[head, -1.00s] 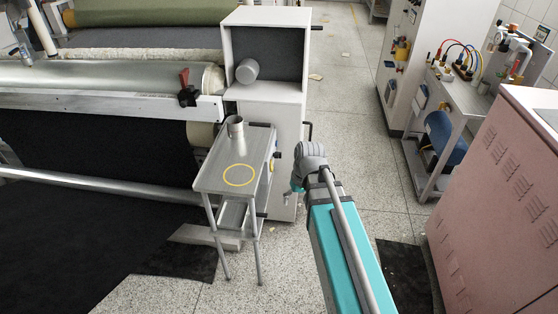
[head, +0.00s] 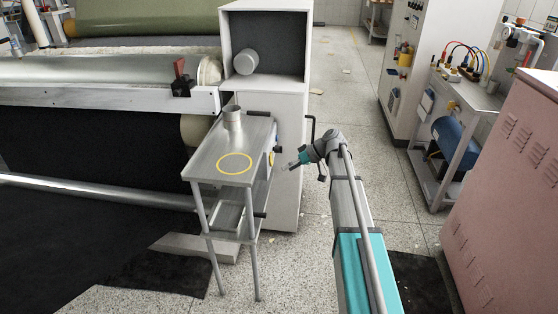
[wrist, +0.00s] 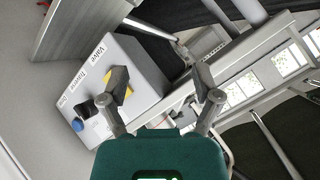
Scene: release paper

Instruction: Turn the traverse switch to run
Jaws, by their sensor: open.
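A grey control box (wrist: 140,65) with printed labels, including "Valve" and what seems to be "Traver…", fills the upper left of the wrist view. A yellow switch part (wrist: 106,82) shows on its face, partly hidden behind my left finger. I cannot read its position. A blue knob (wrist: 77,125) and a dark knob (wrist: 86,109) sit lower on the same face. My gripper (wrist: 163,86) is open and empty, with its left finger overlapping the box in the picture. In the head view my gripper (head: 287,167) is just right of the metal table, near a small yellow spot (head: 271,158).
The metal table (head: 205,165) carries a metal cup (head: 232,118) and a yellow ring mark (head: 235,163). A white cabinet (head: 290,115) stands behind it, beside the roller machine (head: 110,98). A pink cabinet (head: 510,190) is at right.

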